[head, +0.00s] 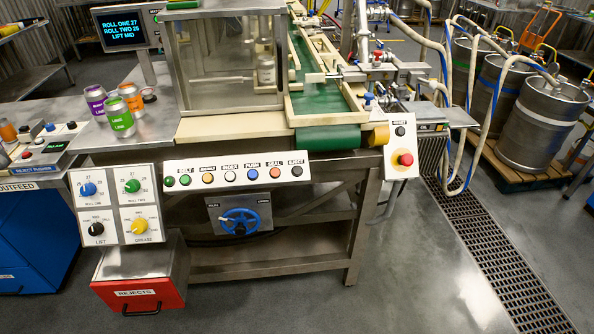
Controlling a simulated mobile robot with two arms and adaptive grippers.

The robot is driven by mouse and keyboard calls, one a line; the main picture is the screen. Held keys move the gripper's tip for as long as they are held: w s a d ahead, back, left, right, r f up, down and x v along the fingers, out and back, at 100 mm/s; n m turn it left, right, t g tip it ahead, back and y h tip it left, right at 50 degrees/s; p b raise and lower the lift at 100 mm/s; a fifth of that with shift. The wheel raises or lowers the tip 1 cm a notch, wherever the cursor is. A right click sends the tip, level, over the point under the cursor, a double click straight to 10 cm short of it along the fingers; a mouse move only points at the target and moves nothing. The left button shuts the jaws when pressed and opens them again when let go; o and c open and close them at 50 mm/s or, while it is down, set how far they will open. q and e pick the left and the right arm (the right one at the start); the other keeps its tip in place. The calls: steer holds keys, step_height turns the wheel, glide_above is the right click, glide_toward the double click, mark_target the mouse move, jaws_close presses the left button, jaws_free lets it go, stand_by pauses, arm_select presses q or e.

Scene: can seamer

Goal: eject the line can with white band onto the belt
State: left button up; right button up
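Behind the clear guard of the seamer (215,62), a silver can (266,73) stands at the right side; the guard blurs it, and I cannot tell for sure whether its band is white. The green belt (322,100) runs from the back to the front, right of the guard, and its near part looks bare. The front panel carries a row of buttons, with the black EJECT button (297,170) at the right end, beside the red SEAL button (275,172) and blue PUSH button (253,174). Neither of my grippers is in view.
Purple (97,100), orange (132,97) and green (120,117) cans stand on the steel top at left. A screen (124,28) reads ROLL ONE 27, ROLL TWO 25, LIFT MID. A red emergency stop (405,159) is at right. A red rejects bin (140,294) sits below.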

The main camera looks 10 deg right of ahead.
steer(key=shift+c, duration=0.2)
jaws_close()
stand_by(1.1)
